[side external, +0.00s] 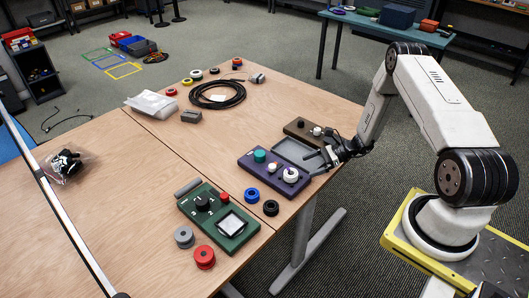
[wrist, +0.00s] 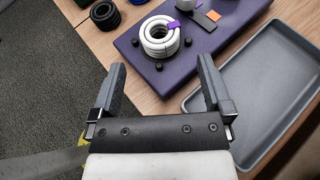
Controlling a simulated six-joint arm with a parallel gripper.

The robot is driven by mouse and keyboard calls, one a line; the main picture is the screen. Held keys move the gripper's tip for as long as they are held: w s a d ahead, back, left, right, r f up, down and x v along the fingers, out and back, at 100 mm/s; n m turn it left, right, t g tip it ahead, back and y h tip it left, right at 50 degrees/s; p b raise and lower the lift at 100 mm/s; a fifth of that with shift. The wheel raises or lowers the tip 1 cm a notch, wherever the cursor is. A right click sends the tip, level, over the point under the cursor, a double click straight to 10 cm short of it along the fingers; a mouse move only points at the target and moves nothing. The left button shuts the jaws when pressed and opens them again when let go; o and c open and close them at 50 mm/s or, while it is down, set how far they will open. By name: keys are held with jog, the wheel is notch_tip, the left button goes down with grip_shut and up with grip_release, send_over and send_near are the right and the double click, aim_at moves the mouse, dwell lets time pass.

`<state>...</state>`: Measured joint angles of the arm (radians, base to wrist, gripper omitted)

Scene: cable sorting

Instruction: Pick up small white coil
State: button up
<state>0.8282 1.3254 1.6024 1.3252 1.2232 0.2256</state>
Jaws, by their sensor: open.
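A white coil (wrist: 160,37) with a purple tag lies on a dark purple board (wrist: 125,44), among several small black pegs. In the side view the white coil (side external: 290,176) sits near the right end of the purple board (side external: 262,177). A smaller white piece (side external: 272,167) stands to its left on that board; I cannot tell whether it is a coil. My gripper (wrist: 162,70) is open and empty, its fingers apart and pointing toward the white coil. In the side view my gripper (side external: 326,158) is to the right of the board, above the table's edge.
A grey tray (wrist: 190,103) lies beside the board. A brown board (side external: 296,127) with a white piece (side external: 317,131) stands behind it. A green board (side external: 214,236), blue coil (side external: 252,194) and black coil (side external: 271,208) are nearby.

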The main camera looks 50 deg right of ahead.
aim_at(293, 172)
jog(key=shift+x, duration=3.95)
grip_shut()
jog(key=shift+r, duration=0.1)
